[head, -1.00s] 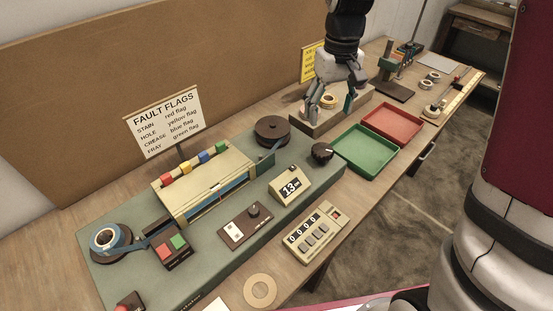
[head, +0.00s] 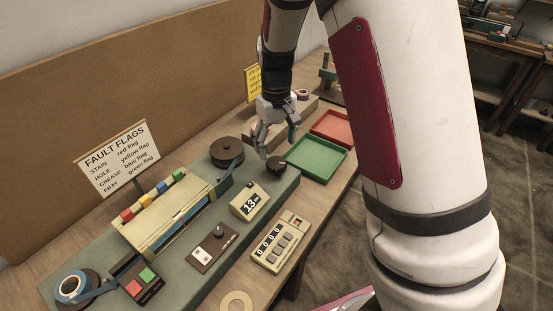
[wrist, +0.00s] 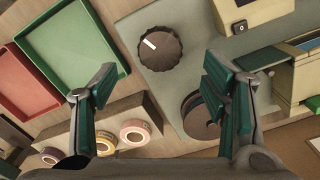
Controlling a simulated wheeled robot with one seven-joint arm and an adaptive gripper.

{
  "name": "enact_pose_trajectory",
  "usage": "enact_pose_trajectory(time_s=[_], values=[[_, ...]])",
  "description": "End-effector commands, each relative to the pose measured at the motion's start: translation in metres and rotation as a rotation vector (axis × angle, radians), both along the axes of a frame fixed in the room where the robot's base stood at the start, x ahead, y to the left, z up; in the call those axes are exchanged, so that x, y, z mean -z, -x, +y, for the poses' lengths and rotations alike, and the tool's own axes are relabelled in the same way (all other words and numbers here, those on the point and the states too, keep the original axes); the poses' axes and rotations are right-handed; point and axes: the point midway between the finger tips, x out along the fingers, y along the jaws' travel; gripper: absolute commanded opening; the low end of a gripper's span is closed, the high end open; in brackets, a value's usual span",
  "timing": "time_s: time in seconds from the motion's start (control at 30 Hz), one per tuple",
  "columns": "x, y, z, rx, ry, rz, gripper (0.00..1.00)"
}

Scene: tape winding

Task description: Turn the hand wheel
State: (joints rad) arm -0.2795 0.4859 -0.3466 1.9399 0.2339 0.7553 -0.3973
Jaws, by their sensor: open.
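The hand wheel is a dark knurled knob (head: 275,165) at the right end of the green machine bed. In the wrist view the hand wheel (wrist: 153,49) shows a white mark on its top and lies beyond the fingertips, between their lines. My gripper (head: 276,146) is open and empty, above and just behind the hand wheel in the head view. Its two teal-padded fingers also show in the wrist view (wrist: 160,88), spread wide and apart from the hand wheel.
A dark reel (head: 227,150) stands left of the hand wheel. Green (head: 318,160) and red (head: 333,126) trays lie to the right. A counter display (head: 249,202) is in front.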

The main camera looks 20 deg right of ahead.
Motion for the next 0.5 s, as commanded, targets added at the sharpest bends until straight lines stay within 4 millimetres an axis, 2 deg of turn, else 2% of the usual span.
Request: enact_pose_trajectory(time_s=[0.1,0.23,0.5], values=[[0.024,0.001,0.0,0.001,0.001,0.003,0.68],[0.044,0.001,0.0,0.001,0.002,0.003,0.68],[0.064,0.0,0.0,0.0,0.0,0.0,0.68]])
